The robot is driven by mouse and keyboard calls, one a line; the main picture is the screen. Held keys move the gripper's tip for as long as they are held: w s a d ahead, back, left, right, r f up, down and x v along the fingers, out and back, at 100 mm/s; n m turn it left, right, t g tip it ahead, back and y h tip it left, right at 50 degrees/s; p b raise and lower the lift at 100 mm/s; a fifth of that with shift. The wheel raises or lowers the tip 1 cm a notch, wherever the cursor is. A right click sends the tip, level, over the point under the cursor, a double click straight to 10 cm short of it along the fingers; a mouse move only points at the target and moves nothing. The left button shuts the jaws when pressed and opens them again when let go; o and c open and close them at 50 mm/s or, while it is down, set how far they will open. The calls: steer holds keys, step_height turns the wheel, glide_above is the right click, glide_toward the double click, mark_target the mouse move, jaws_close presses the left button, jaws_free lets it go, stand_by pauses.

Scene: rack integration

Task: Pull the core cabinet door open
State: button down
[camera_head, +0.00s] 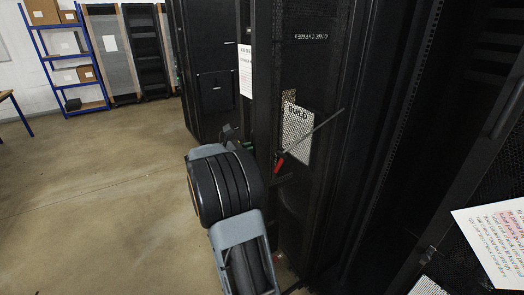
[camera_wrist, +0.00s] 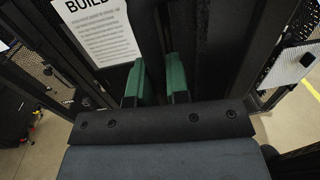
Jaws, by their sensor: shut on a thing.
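My gripper (camera_wrist: 157,82) has green fingertips shut on a narrow dark upright part, seen between them in the wrist view. It looks like the handle or edge of the core cabinet door, but dark on dark hides which. The tall black mesh door (camera_head: 305,75) stands in front of my arm in the head view, with a white BUILD sheet (camera_head: 297,133) at its middle. The sheet also shows in the wrist view (camera_wrist: 98,30), left of the fingertips. In the head view my gripper (camera_head: 244,145) is at the door's left side, its tips mostly hidden.
Another dark mesh panel with a white printed sheet (camera_head: 492,238) stands close at the right. A black cabinet (camera_head: 212,90) is behind my gripper. A blue shelf unit (camera_head: 68,60) stands far left. The floor (camera_head: 95,185) at the left is clear.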

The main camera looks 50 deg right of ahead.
steer(key=shift+w+d, duration=0.2)
steer(key=shift+w, duration=0.15)
steer(key=c, duration=1.1)
jaws_free()
steer(key=shift+a, duration=0.1)
steer(key=b+v, duration=0.2)
steer(key=v, duration=1.1)
steer(key=shift+w+a+b, duration=0.15)
steer(key=shift+a+b, duration=0.15)
steer(key=shift+b, duration=0.1)
